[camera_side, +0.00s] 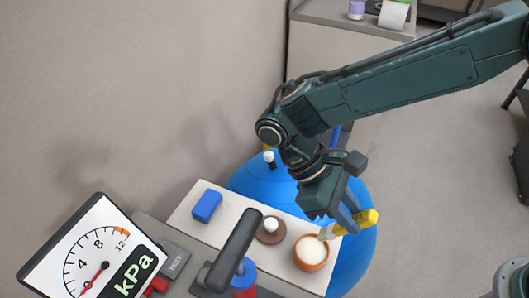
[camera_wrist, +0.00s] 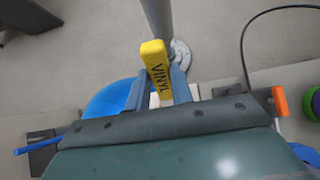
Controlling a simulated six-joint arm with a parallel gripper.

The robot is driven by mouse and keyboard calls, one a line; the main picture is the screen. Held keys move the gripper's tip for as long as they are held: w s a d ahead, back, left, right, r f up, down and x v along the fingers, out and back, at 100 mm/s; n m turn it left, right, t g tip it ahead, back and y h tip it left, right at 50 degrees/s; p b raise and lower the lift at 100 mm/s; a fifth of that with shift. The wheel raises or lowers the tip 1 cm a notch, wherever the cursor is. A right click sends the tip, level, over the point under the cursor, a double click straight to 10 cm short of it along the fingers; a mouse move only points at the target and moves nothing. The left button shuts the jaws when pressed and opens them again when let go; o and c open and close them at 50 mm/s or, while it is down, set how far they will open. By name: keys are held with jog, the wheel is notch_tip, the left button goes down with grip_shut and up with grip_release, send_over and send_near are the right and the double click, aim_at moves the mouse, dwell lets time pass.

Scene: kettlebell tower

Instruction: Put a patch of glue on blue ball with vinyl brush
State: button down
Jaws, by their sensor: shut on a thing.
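The vinyl brush (camera_side: 367,218) has a yellow handle and a pale head. My gripper (camera_side: 345,214) is shut on it. The brush lies tilted, with its head at the rim of a terracotta pot (camera_side: 312,262) of white glue; I cannot tell whether it touches the glue. In the wrist view the yellow handle (camera_wrist: 156,60) with the word VINYL stands between my gripper's fingers (camera_wrist: 158,88). The big blue ball (camera_side: 358,252) sits behind and beside the pale board, partly hidden by the board and my arm. It also shows in the wrist view (camera_wrist: 108,99).
The pale board (camera_side: 187,216) carries a blue block (camera_side: 207,205) and a brown round piece with a white knob (camera_side: 271,231). A pressure gauge (camera_side: 95,255) and a pump with a dark handle (camera_side: 238,248) stand in front. A cabinet (camera_side: 325,45) stands behind.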

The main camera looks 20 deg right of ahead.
aim_at(333, 226)
jog(key=shift+f, duration=0.1)
jog(key=shift+f, duration=3.9)
jog(key=shift+r, duration=0.1)
notch_tip(333, 226, up, 8)
jog(key=shift+f, duration=0.15)
jog(key=f, duration=0.8)
jog(key=shift+w+a, duration=0.45)
jog(key=shift+r, duration=0.85)
